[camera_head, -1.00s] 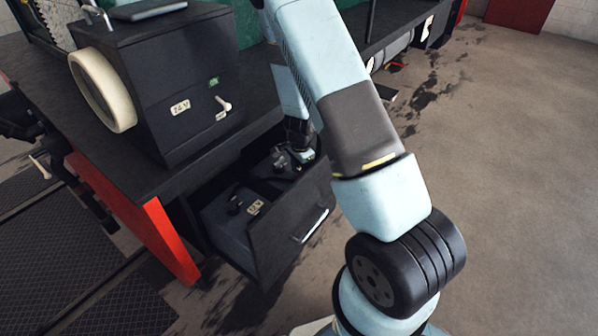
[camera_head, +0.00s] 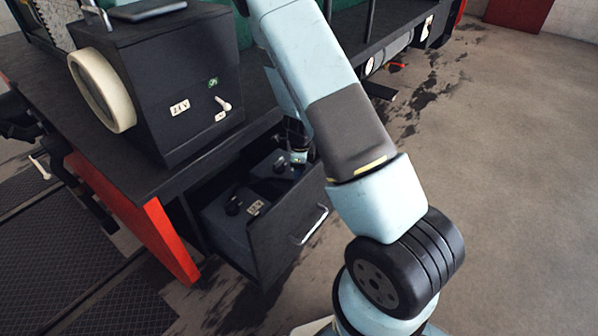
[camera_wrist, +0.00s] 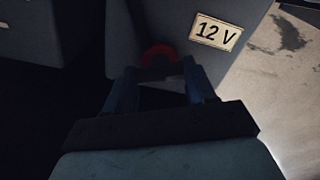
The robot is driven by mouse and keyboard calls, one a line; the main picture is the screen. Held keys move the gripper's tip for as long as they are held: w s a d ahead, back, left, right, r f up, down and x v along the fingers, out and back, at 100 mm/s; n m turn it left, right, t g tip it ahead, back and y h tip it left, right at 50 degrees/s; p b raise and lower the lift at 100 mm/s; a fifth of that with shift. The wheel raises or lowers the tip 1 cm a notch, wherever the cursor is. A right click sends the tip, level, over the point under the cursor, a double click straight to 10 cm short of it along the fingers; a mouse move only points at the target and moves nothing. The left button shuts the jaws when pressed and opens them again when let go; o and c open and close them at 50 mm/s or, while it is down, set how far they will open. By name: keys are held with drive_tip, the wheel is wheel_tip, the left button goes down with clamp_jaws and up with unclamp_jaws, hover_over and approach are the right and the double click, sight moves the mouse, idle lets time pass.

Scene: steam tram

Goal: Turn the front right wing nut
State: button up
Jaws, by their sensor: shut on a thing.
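My gripper (camera_wrist: 160,85) reaches down into the open drawer (camera_head: 285,238), at the far battery (camera_head: 270,167). In the wrist view its two blue fingers stand some way apart, closed on a small dark part below a red ring (camera_wrist: 160,53). This part appears to be the wing nut, but it is dark and its wings cannot be made out. The red ring lies just beyond the fingertips, against a grey battery with a "12 V" label (camera_wrist: 216,32). In the head view my arm and the drawer's shade hide the nut.
A nearer battery (camera_head: 238,207) with dark caps sits in the drawer. The drawer front has a metal handle (camera_head: 312,224). A black box (camera_head: 180,90) with a cream wheel (camera_head: 102,90) stands on the deck above. A red beam (camera_head: 160,235) is at left. Open floor lies right.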

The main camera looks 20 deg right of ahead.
drive_tip(key=shift+m, duration=0.3)
idle(0.4)
drive_tip(key=o, duration=1)
drive_tip(key=shift+o, duration=0.2)
drive_tip(key=shift+r, duration=0.15)
wheel_tip(320, 180, up, 13)
drive_tip(key=shift+r, duration=0.2)
